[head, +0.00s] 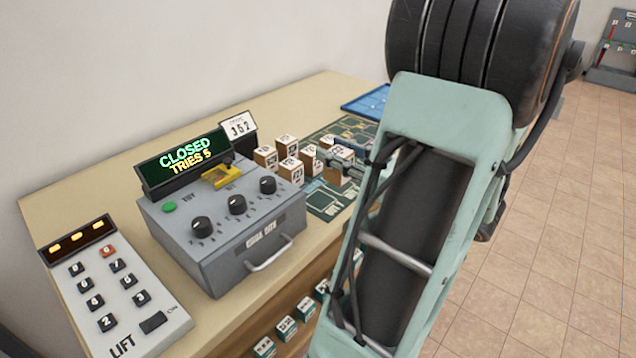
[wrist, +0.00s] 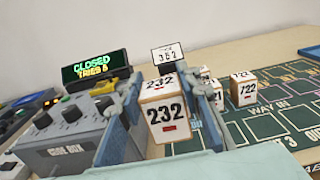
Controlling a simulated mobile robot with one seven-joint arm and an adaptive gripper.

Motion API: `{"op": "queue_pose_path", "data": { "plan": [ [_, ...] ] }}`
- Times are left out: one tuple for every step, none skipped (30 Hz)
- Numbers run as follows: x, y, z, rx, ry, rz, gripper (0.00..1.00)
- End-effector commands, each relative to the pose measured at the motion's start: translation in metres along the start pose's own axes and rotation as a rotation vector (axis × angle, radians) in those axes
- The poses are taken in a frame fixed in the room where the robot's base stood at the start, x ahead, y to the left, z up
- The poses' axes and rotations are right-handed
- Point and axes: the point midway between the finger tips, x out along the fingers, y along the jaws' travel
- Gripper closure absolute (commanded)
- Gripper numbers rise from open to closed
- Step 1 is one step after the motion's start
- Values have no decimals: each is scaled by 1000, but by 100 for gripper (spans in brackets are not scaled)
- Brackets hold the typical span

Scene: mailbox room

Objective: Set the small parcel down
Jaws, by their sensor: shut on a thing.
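The small parcel (wrist: 166,112) is a white-faced box with brown edges, marked 232, in the middle of the wrist view. My gripper (wrist: 167,92) has its blue-grey fingers on both sides of it and is shut on it. The parcel looks upright and slightly tilted in the picture; I cannot tell whether its bottom touches the surface below. In the head view my gripper (head: 341,154) is partly hidden behind my arm, over the dark green mat (head: 326,203) with printed lanes. The mat (wrist: 270,125) also shows in the wrist view, right of the parcel.
Several numbered parcels (head: 290,170) stand between the code box (head: 225,225) and the mat. One marked 722 (wrist: 243,88) stands right of my gripper. The code box display (head: 184,158) reads CLOSED, TRIES 5. A number card (head: 238,127) and a blue tray (head: 368,103) stand behind.

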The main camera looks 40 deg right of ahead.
Motion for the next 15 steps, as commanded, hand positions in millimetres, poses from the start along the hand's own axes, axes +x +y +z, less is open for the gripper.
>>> {"op": "queue_pose_path", "data": {
  "plan": [
    [13, -1, -8, 2, -1, 6, 95],
    [18, -2, -16, 4, 0, 4, 95],
    [24, -4, -25, 6, -1, 3, 95],
    [28, -4, -30, 4, 0, 2, 95],
    [32, -5, -35, 4, 0, 3, 95],
    [37, -6, -40, 4, -1, 2, 95],
    [41, -7, -44, 3, -1, 2, 95],
    [43, -7, -47, 2, 0, 2, 95],
    [46, -8, -50, 1, 0, 2, 95],
    [48, -9, -52, 1, -1, 1, 95],
    [50, -9, -53, 0, -1, 1, 95],
    [51, -10, -54, 0, -1, 1, 95],
    [52, -10, -55, -1, -1, 1, 95],
    [52, -10, -56, -1, -1, 1, 95],
    [54, -10, -59, 0, -1, 1, 95]
  ]
}}
